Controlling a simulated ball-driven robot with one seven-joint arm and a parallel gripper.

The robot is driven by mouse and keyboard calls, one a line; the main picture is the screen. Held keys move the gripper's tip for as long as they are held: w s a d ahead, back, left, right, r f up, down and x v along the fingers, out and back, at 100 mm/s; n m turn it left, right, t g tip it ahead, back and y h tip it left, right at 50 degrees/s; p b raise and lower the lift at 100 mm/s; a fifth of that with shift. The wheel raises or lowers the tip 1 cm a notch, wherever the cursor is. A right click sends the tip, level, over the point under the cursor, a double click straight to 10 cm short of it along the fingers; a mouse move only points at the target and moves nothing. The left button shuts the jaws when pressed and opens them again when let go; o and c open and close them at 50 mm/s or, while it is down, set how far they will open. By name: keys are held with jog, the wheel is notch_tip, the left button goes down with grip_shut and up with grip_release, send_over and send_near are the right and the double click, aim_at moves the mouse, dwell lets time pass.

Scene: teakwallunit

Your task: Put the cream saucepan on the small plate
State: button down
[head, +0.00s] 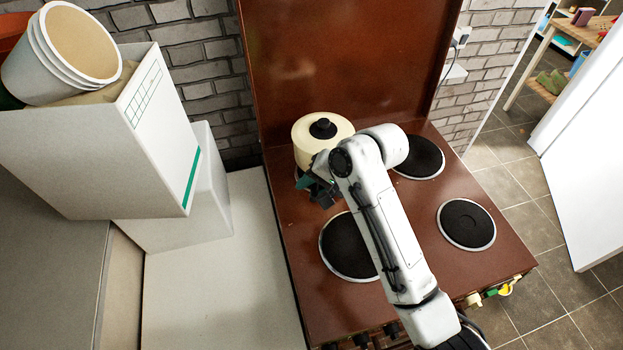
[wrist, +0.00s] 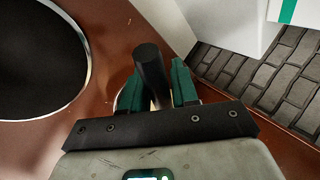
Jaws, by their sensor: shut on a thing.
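The cream saucepan (head: 308,151) is at the back left of the brown stove, its lid topped by a black knob. My gripper (head: 318,190) is at its near side. In the wrist view its teal fingers (wrist: 158,88) are shut on the dark saucepan handle (wrist: 149,70). I cannot tell whether the pan rests on the stove or is slightly raised. Black hot plates show at front left (head: 345,250), front right (head: 466,224) and back right (head: 420,158). The front right one looks smaller than the front left one. My arm partly covers the front left and back right plates.
A brown upright panel (head: 340,60) stands behind the stove. A white box (head: 130,140) with tubs on top stands at the left, beside a pale worktop (head: 215,280). Knobs line the stove's front edge. The front right plate is bare.

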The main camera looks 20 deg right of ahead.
jog(key=shift+w+f+b, duration=0.15)
jog(key=shift+f+b, duration=0.4)
jog(key=shift+f, duration=2.15)
jog(key=c, duration=0.8)
grip_release()
jog(key=shift+s+f, duration=0.25)
jog(key=shift+f, duration=0.05)
jog(key=b+v, duration=0.1)
jog(key=v, duration=1)
jog(key=shift+w+r, duration=0.15)
